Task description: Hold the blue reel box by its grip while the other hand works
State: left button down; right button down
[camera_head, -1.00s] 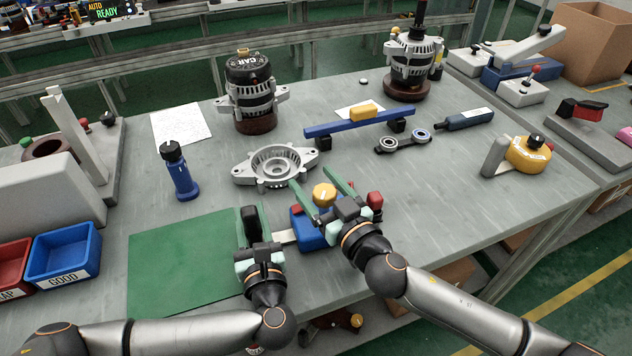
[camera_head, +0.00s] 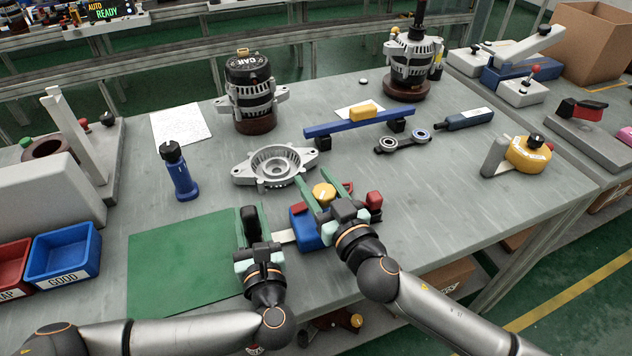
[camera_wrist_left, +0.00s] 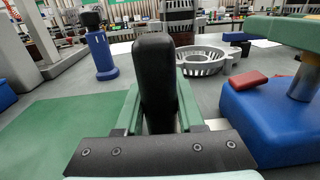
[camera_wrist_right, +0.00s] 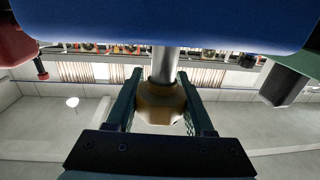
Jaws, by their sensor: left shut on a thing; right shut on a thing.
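My left gripper (camera_head: 252,225) is shut on the black grip. A yellow knob (camera_head: 323,192) stands above the box on a metal shaft (camera_wrist_right: 163,65). My right gripper (camera_head: 318,190) is shut on the knob (camera_wrist_right: 160,103), one finger on each side. The right arm hides part of the box.
The green mat (camera_head: 180,260) lies left of my left gripper. A grey housing (camera_head: 273,167) and a blue upright tool (camera_head: 180,175) stand behind. A red-topped part (camera_head: 374,200) is right of my right gripper. Blue and red bins (camera_head: 65,256) sit far left.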

jog(key=shift+d+m+t+h, duration=0.3)
jog(key=shift+m+h, duration=0.7)
jog(key=shift+h, duration=0.55)
jog(key=shift+d+m+t+h, duration=0.15)
jog(key=shift+m+t+h, duration=0.25)
jog(key=shift+m+h, duration=0.9)
jog(key=shift+n+h, duration=0.25)
jog(key=shift+n, duration=0.05)
jog(key=shift+c, duration=1.4)
grip_release()
jog(key=shift+d, duration=0.1)
jog(key=shift+w, duration=0.1)
jog(key=shift+a+r+n+g+y, duration=0.1)
jog(key=shift+a+n+g+y, duration=0.1)
jog(key=shift+n+y, duration=0.65)
jog(key=shift+a+f+n+g+y, duration=0.15)
jog(key=shift+n+y, duration=0.35)
jog(key=shift+y, duration=0.65)
jog(key=shift+a+r+n+g+y, duration=0.2)
jog(key=shift+n+y, duration=0.45)
jog(key=shift+y, duration=0.35)
jog(key=shift+n+g+y, duration=0.25)
jog(key=shift+n+y, duration=0.05)
jog(key=shift+y, duration=0.2)
jog(key=v, duration=1.2)
